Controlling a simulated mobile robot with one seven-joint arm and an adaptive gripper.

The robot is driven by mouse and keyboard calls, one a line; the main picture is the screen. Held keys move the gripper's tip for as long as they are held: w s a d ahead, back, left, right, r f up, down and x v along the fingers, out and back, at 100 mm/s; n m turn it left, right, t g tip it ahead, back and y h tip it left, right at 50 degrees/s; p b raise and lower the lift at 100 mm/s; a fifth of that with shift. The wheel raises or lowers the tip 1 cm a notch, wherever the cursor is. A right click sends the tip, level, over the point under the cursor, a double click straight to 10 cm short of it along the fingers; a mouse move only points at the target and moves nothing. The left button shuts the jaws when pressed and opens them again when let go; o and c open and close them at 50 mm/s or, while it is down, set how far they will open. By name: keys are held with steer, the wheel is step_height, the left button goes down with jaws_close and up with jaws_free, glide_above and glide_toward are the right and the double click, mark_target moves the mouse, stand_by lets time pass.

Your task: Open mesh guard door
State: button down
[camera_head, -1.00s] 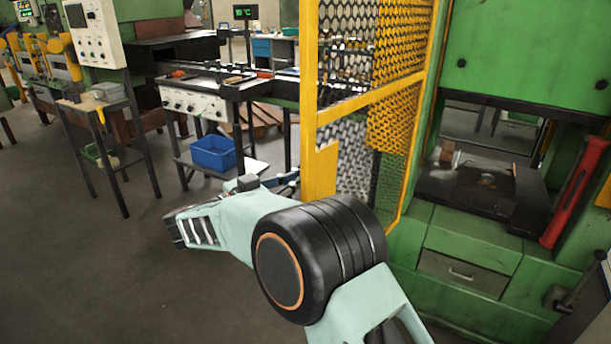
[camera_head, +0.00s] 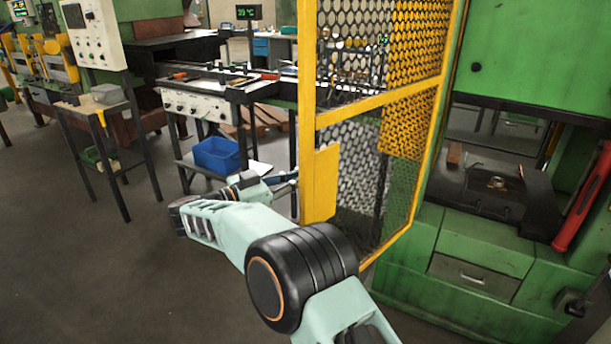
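The mesh guard door (camera_head: 380,101) has a yellow frame with hexagonal mesh and stands upright in front of the green press. A solid yellow plate (camera_head: 320,185) is on its lower left edge. My arm reaches from the bottom of the picture up and left past the door's lower part. My gripper (camera_head: 284,180) is at the left edge of the door, beside the plate. Its tips are small and partly hidden by the plate, so I cannot tell whether they are open, shut or touching the door. No handle is visible.
The green press (camera_head: 480,240) with a dark die bed and a red bar (camera_head: 582,200) stands at right. A work table (camera_head: 205,105) with a blue bin (camera_head: 217,155) below it is behind my gripper.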

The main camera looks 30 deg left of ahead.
steer(key=shift+w+r, duration=0.15)
stand_by(0.3)
steer(key=c, duration=2.3)
jaws_free()
steer(key=shift+a, duration=0.1)
steer(key=v, duration=1.2)
